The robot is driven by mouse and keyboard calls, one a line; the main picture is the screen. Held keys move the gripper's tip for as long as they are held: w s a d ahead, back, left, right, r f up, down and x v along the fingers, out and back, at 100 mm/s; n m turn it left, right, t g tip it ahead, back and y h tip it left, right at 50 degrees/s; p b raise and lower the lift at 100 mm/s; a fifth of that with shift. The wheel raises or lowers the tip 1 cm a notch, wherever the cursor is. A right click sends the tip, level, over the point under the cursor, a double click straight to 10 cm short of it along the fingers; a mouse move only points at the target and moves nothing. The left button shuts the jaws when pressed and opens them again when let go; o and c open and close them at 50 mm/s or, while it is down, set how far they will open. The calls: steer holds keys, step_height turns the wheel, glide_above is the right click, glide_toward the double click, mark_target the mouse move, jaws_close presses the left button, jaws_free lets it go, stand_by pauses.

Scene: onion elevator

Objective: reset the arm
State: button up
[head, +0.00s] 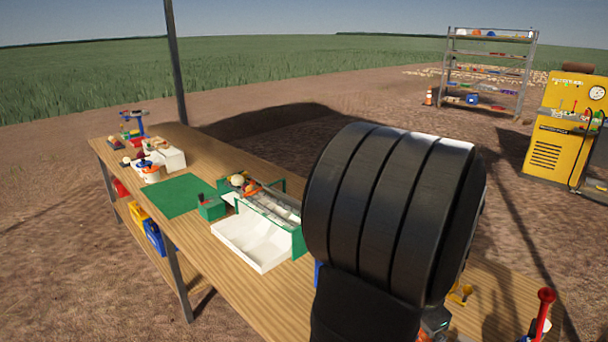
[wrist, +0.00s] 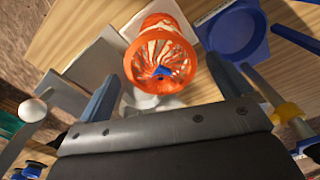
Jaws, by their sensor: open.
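My gripper (wrist: 161,70) shows in the wrist view, its two grey-blue fingers spread apart. An orange, ribbed, basket-like thing (wrist: 140,66) shows between and beyond the fingers, with something blue inside it. I see no grip on it, and I cannot tell how far off it is. In the head view, my own black arm link fills the middle right, and my gripper is not clearly visible there. The onion elevator (head: 299,243), with green side panels and pale round onions at its upper end, stands on the wooden bench (head: 225,283) left of my arm.
A white tray (head: 262,262) sits before the elevator, and a green mat (head: 178,196) lies farther left. A blue round dish (wrist: 232,32) shows in the wrist view. A red-topped post (head: 545,305) stands at the right. A shelf rack (head: 490,55) and yellow machine (head: 562,155) stand behind.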

stand_by(0.3)
steer(key=shift+f, duration=1.45)
step_height(320, 180, up, 12)
step_height(320, 180, down, 12)
steer(key=shift+f, duration=0.15)
steer(key=shift+w+r, duration=0.1)
steer(key=shift+r, duration=0.2)
steer(key=s+a+r+m, duration=0.1)
steer(key=s+r+m, duration=0.15)
steer(key=r, duration=0.65)
steer(key=s+a+r+m, duration=0.15)
steer(key=s+r, duration=0.25)
steer(key=r, duration=0.4)
steer(key=w+d, duration=0.2)
steer(key=d, duration=0.6)
steer(key=w+d, duration=0.1)
steer(key=d, duration=0.8)
steer(key=shift+w+d+f+m, duration=0.15)
steer(key=shift+w+f+m, duration=0.15)
steer(key=shift+w+f, duration=0.1)
